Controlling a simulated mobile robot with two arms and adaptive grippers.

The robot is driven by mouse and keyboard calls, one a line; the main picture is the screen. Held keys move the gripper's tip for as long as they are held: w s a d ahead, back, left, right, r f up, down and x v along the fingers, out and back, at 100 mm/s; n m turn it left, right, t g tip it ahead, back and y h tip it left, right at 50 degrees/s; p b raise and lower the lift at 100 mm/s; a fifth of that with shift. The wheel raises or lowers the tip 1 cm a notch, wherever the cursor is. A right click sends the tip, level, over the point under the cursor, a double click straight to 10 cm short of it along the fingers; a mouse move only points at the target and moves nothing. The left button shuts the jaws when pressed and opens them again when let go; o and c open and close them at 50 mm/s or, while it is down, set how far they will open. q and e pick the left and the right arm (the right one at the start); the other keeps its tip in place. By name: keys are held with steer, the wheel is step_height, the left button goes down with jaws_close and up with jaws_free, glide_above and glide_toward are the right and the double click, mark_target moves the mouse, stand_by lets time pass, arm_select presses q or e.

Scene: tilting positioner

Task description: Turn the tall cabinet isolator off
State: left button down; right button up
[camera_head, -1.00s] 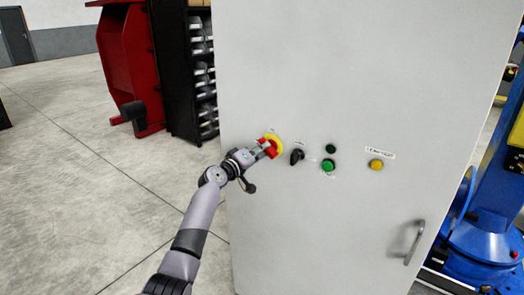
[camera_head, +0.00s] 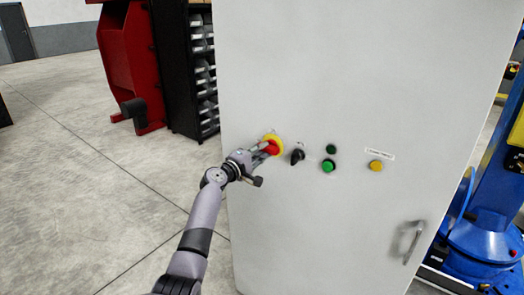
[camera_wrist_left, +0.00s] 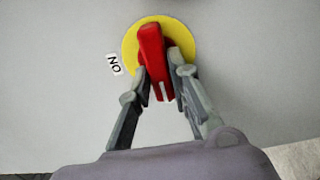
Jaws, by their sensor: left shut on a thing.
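The tall cabinet isolator has a red handle (camera_head: 272,148) on a yellow round plate (camera_head: 276,138), on the left part of the grey cabinet door. In the left wrist view the red handle (camera_wrist_left: 153,55) runs nearly upright, leaning slightly, across the yellow plate (camera_wrist_left: 182,34). An "ON" label (camera_wrist_left: 114,64) sits on the door just left of the plate. My left gripper (camera_head: 265,150) is shut on the red handle, with one finger on each side in the wrist view (camera_wrist_left: 160,90). The fingers hide part of the handle. My right gripper is not in view.
Right of the isolator, the door (camera_head: 330,80) carries a black selector knob (camera_head: 297,155), dark green and bright green buttons (camera_head: 328,166), a yellow button (camera_head: 376,166) and a door handle (camera_head: 413,243). A black bin rack (camera_head: 185,70) stands left; blue machinery (camera_head: 485,225) stands right.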

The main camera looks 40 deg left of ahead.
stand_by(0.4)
arm_select(q)
steer(key=c, duration=1.5)
jaws_free()
steer(key=shift+s, duration=0.15)
steer(key=s, duration=1.1)
steer(key=shift+s, duration=0.4)
